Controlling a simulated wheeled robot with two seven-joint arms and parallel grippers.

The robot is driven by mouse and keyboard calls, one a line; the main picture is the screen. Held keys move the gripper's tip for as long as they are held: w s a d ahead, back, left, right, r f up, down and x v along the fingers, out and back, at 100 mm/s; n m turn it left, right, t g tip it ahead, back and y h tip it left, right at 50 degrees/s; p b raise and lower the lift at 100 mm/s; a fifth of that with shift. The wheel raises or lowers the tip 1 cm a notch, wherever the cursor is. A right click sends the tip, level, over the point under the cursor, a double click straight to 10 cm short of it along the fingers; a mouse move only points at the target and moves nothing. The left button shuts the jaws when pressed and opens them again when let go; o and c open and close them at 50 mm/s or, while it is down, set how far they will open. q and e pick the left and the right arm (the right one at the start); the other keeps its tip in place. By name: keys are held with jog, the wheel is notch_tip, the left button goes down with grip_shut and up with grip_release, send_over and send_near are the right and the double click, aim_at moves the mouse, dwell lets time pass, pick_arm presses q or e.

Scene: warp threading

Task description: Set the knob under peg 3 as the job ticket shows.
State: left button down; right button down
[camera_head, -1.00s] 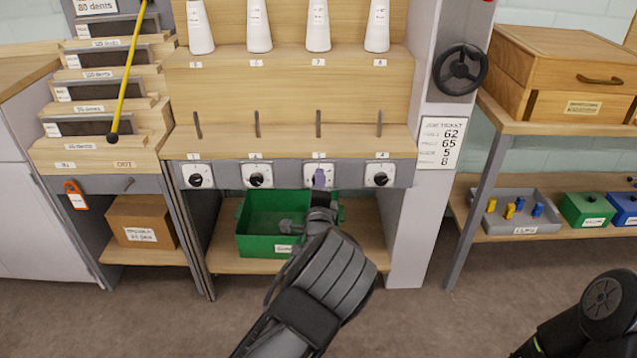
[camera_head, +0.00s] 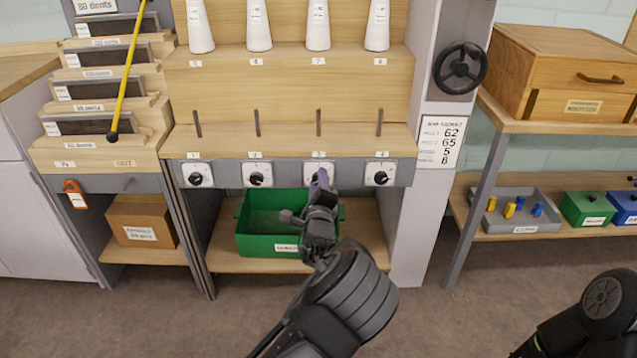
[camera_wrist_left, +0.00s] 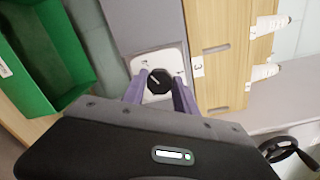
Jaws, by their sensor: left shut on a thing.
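The knob under peg 3 is a black dial (camera_wrist_left: 159,82) on a white plate, seen in the left wrist view between the purple fingers of my left gripper (camera_wrist_left: 157,96). A pale pointer mark shows on its face, toward the picture's upper left. In the head view the left gripper (camera_head: 319,182) covers most of that dial, and its plate (camera_head: 312,168) shows around it. The gripper is shut on the knob. Peg 3 (camera_head: 318,122) stands above. The job ticket (camera_head: 440,143) on the right post reads 62, 65, 5, 8; its row labels are too blurred to read surely.
Similar knobs sit under peg 1 (camera_head: 198,174), peg 2 (camera_head: 257,174) and peg 4 (camera_head: 381,174). A green bin (camera_head: 262,240) stands on the shelf below. A black handwheel (camera_head: 460,69) is on the right post. My right arm shows at lower right, its gripper out of frame.

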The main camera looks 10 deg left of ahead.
pick_arm(q)
jog(key=c, duration=1)
grip_release()
jog(key=shift+o, duration=0.2)
jog(key=p+v, duration=0.1)
jog(key=v, duration=0.6)
jog(key=shift+s, duration=0.4)
